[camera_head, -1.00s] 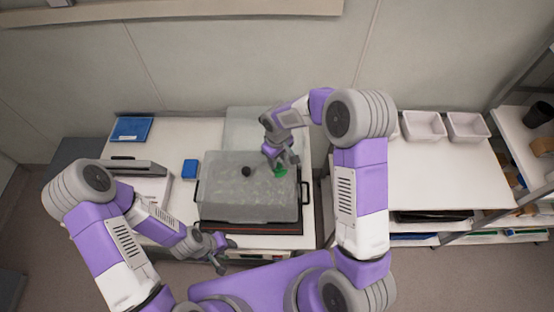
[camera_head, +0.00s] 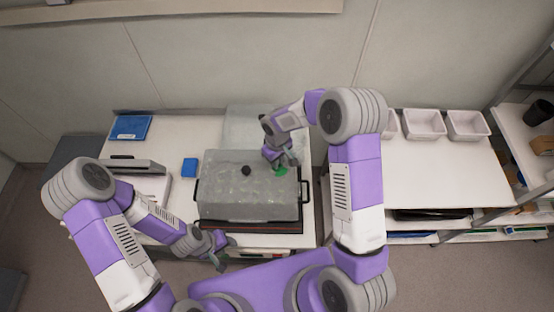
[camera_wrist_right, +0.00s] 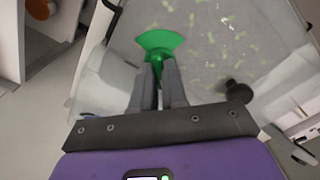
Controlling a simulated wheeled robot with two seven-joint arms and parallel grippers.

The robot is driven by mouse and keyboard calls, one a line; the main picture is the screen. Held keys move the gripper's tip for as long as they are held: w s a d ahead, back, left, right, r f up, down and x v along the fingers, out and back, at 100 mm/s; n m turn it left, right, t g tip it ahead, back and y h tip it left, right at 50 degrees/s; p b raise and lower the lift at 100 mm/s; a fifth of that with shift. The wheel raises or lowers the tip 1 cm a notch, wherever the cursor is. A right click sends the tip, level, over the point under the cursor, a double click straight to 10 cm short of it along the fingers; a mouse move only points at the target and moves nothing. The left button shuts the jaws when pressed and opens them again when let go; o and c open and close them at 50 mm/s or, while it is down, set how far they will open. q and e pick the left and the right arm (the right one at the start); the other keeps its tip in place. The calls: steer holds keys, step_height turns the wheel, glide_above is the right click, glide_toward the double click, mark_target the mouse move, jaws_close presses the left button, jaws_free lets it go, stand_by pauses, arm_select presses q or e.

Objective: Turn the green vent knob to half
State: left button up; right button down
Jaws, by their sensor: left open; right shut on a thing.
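The green vent knob (camera_head: 281,170) sits on the right part of the clear lid of the growth chamber (camera_head: 230,205). In the right wrist view the green knob (camera_wrist_right: 160,42) shows a wide fan-shaped base and a narrow grip. My right gripper (camera_head: 283,160) is at the knob, and in the right wrist view its fingers (camera_wrist_right: 160,80) are closed on the narrow grip. A black knob (camera_head: 246,171) is on the same lid, to the left; it also shows in the right wrist view (camera_wrist_right: 238,91). My left gripper (camera_head: 224,251) is open and empty in front of the chamber.
A blue box (camera_head: 190,168) and a grey-white device (camera_head: 140,180) stand left of the chamber. A blue tray (camera_head: 131,127) lies at the back left. White bins (camera_head: 423,124) stand on the right table (camera_head: 440,175), whose front part is clear.

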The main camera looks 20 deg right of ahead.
steer(key=m+b, duration=0.3)
steer(key=shift+f+m, duration=0.1)
steer(key=shift+m, duration=0.2)
steer(key=shift+m+b, duration=0.6)
steer(key=shift+m, duration=0.6)
steer(key=shift+m+b, duration=0.4)
steer(key=shift+m, duration=0.9)
steer(key=c, duration=1.1)
jaws_free()
steer(key=shift+c, duration=0.2)
steer(key=shift+r, duration=0.2)
